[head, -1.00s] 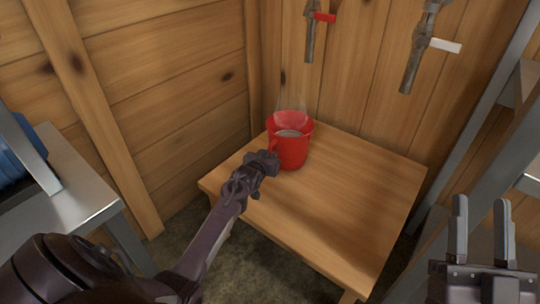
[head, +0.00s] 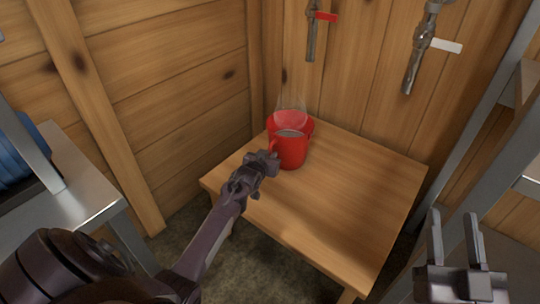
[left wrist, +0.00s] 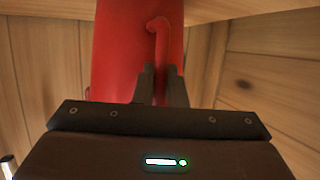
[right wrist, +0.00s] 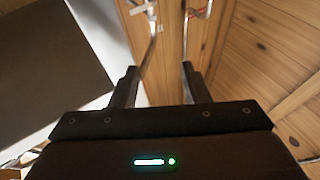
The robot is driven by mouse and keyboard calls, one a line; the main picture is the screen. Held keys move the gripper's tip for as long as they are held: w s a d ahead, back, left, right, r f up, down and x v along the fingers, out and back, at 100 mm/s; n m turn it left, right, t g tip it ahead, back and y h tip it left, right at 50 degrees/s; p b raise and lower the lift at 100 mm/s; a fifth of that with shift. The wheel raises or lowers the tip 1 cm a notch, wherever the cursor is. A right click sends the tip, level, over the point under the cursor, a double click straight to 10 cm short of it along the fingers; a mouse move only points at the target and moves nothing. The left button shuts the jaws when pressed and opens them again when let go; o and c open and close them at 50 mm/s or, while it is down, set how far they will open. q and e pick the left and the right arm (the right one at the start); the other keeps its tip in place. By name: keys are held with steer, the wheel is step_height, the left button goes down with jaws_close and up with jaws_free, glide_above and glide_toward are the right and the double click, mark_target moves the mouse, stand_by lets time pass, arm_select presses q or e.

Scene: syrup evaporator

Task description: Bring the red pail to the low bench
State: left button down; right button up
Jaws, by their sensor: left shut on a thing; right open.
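The red pail (head: 291,149) stands upright at the back left of the low wooden bench (head: 340,210), with greyish liquid inside and faint steam above it. My left gripper (head: 270,157) is at the pail's near-left side, shut on its handle. In the left wrist view the fingers (left wrist: 162,85) close around the lower part of the pail's red handle (left wrist: 160,45). Whether the pail's base touches the bench is hard to tell. My right gripper (head: 455,240) is open and empty at the lower right; its spread fingers also show in the right wrist view (right wrist: 158,85).
A tap with a red lever (head: 325,17) and one with a white lever (head: 445,46) hang on the back wall. A metal table (head: 75,190) with a blue object (head: 20,155) is at left. A metal frame (head: 490,130) stands right. The bench's front and right are clear.

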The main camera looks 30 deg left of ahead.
steer(key=shift+s+f+g+h+p, duration=1.2)
steer(key=shift+f+g, duration=2.5)
steer(key=shift+f, duration=3.8)
steer(key=shift+s+d+f+g+h+p, duration=1.05)
steer(key=shift+s+f+g+h, duration=0.55)
steer(key=shift+s+f+g, duration=2.7)
steer(key=shift+s+d+m+g+h+p, duration=0.7)
steer(key=shift+s+d+g+h+p, duration=1.05)
steer(key=shift+d+p, duration=1.85)
arm_select(q)
steer(key=s+d, duration=0.1)
steer(key=s, duration=1.6)
steer(key=shift+d+p, duration=0.4)
steer(key=shift+p, duration=0.05)
arm_select(e)
step_height(320, 180, down, 7)
steer(key=shift+w+d+r+t+y, duration=0.15)
steer(key=shift+w+d+t+y, duration=0.15)
steer(key=shift+d+t+y, duration=0.1)
